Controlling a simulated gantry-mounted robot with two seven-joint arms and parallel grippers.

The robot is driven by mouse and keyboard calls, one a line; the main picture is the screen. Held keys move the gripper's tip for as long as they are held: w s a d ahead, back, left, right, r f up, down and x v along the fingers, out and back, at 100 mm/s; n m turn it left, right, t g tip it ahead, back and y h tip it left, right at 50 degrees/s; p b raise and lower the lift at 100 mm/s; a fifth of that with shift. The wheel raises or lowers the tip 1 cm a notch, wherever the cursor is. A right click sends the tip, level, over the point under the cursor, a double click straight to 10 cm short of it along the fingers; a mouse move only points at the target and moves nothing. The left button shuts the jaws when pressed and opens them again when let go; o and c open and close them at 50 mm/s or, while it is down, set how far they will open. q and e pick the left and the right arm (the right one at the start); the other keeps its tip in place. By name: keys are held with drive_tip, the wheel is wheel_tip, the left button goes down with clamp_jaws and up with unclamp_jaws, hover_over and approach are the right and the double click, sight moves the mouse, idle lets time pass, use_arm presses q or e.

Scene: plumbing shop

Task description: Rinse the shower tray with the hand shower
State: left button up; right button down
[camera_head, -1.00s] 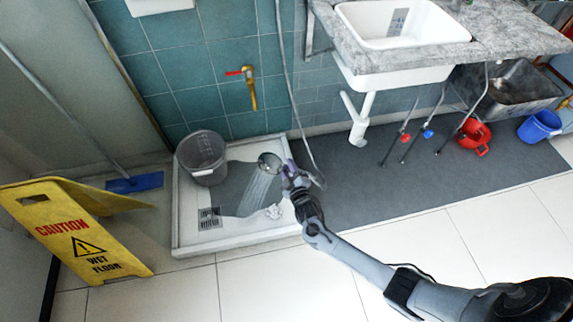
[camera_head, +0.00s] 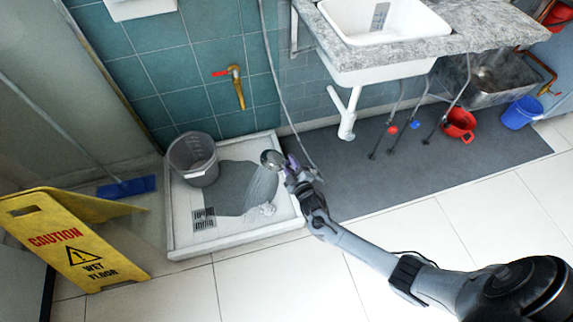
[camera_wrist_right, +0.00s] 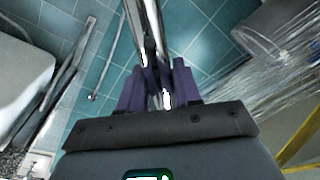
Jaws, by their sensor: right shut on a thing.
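The white shower tray (camera_head: 232,236) lies on the floor against the tiled wall, with a drain grate (camera_head: 204,218) at its front left and a grey patch (camera_head: 238,186) across its middle. My right gripper (camera_head: 294,170) is above the tray's right edge. It is shut on the chrome handle of the hand shower (camera_head: 272,159), also seen in the right wrist view (camera_wrist_right: 151,30). Water streams (camera_wrist_right: 270,85) show at the right of the wrist view; the spray is hard to see in the head view. My left gripper is out of view.
A grey bucket (camera_head: 193,160) stands in the tray's back left corner, and a crumpled white thing (camera_head: 262,211) lies near its front right. A yellow wet-floor sign (camera_head: 75,240) stands left of the tray. The shower hose (camera_head: 275,75) hangs behind my gripper. Sink pipework (camera_head: 347,115) is at right.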

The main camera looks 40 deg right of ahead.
drive_tip(key=shift+s+d+p, duration=0.2)
drive_tip(key=shift+s+d, duration=0.1)
drive_tip(key=shift+d, duration=0.5)
drive_tip(key=shift+s+d+p, duration=0.2)
drive_tip(key=shift+s+d, duration=0.1)
drive_tip(key=shift+d, duration=0.5)
drive_tip(key=shift+s+d, duration=0.25)
drive_tip(key=shift+d, duration=0.35)
drive_tip(key=shift+s+d, duration=0.25)
drive_tip(key=shift+d, duration=0.35)
drive_tip(key=shift+s+d+p, duration=0.25)
drive_tip(key=shift+d, duration=0.45)
drive_tip(key=shift+s+d+p, duration=0.2)
drive_tip(key=shift+s+d, duration=0.05)
drive_tip(key=shift+d, duration=0.45)
drive_tip(key=shift+s+d, duration=0.15)
drive_tip(key=shift+d, duration=0.2)
drive_tip(key=shift+d, duration=0.15)
